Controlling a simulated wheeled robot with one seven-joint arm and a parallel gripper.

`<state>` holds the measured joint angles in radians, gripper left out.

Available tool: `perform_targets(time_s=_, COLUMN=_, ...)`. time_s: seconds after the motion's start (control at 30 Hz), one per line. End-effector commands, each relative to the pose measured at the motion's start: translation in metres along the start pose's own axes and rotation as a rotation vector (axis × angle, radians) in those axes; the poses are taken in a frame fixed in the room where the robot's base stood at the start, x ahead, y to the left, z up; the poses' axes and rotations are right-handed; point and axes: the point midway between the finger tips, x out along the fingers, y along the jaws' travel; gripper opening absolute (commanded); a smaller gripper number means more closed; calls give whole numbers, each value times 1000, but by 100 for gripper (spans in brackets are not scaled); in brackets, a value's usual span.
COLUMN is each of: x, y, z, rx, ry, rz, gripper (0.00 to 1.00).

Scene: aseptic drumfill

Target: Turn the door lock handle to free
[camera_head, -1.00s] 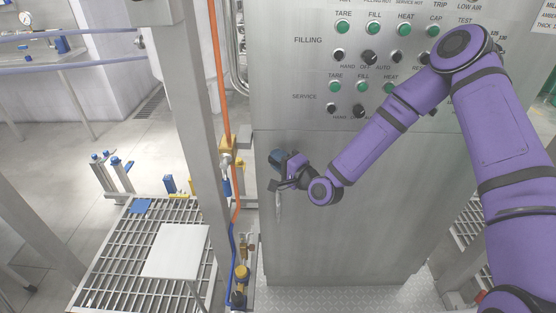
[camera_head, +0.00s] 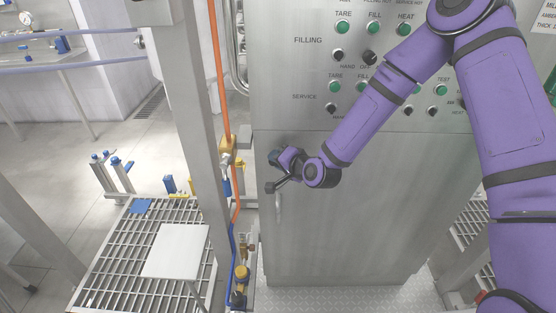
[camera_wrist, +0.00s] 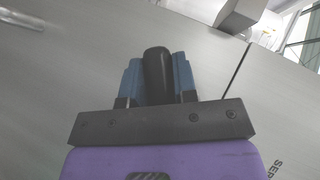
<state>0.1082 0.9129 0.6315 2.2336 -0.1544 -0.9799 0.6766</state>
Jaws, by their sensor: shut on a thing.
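The door lock handle (camera_wrist: 157,75) is a black rounded lever in the wrist view. It sits between the two blue fingers of my gripper (camera_wrist: 158,82), which is shut on it. In the head view my gripper (camera_head: 279,158) is at the left edge of the steel cabinet door (camera_head: 350,200). A dark lever end (camera_head: 270,187) pokes out below and left of the gripper there. The gripper and wrist hide most of the lock, so I cannot tell its exact angle. A vertical pale pull handle (camera_head: 279,206) shows just below.
The control panel (camera_head: 310,65) with green buttons and black knobs is above the door. A steel post (camera_head: 195,130) and an orange hose (camera_head: 221,90) stand close on the left. A grated platform with a white plate (camera_head: 176,250) is at lower left.

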Motion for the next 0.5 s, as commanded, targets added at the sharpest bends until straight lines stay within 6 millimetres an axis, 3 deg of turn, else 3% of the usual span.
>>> perform_targets(time_s=0.5, x=0, y=-1, z=2, rx=-331, ry=-3, rz=328, gripper=3)
